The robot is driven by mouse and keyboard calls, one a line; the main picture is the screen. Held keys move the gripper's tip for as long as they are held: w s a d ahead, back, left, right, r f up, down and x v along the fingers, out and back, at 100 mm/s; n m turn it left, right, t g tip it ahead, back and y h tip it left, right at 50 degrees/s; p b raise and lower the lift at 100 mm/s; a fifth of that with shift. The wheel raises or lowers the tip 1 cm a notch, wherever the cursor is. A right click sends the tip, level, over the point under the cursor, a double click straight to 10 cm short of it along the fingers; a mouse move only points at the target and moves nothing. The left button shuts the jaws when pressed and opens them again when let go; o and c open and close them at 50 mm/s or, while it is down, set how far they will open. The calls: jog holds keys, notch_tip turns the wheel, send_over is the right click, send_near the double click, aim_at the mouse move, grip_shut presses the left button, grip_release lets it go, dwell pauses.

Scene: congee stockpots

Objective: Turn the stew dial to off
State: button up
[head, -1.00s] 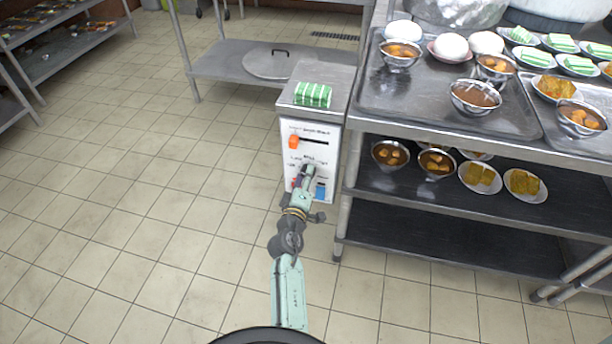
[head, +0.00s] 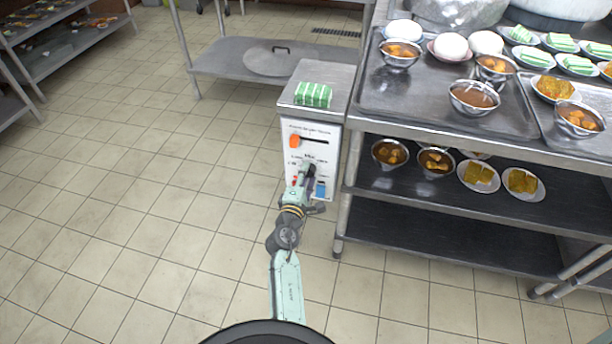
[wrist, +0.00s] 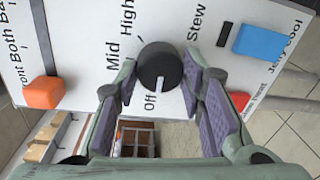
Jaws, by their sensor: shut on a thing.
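The stew dial is a round black knob (wrist: 158,66) on the white control panel (head: 311,148) of a metal cabinet. The words Mid, High, Off and Stew are printed around it. Its white mark sits on its lower edge in the wrist view, close to the word Off. My gripper (wrist: 160,88) is shut on the dial, with a purple-padded finger on each side of it. In the head view, my gripper (head: 306,175) is at the lower half of the panel and partly covers the dial.
An orange slider (wrist: 43,92), a blue switch (wrist: 262,42) and a red button (wrist: 238,99) are on the same panel. A green-striped block (head: 313,95) lies on the cabinet top. A steel shelf (head: 440,130) with bowls and plates stands close on the right. Open floor is left.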

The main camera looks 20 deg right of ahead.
jog(key=shift+r, duration=0.15)
jog(key=o, duration=1.1)
jog(key=shift+o, duration=0.2)
jog(key=v, duration=0.7)
jog(key=shift+s, duration=0.15)
jog(key=shift+a, duration=0.15)
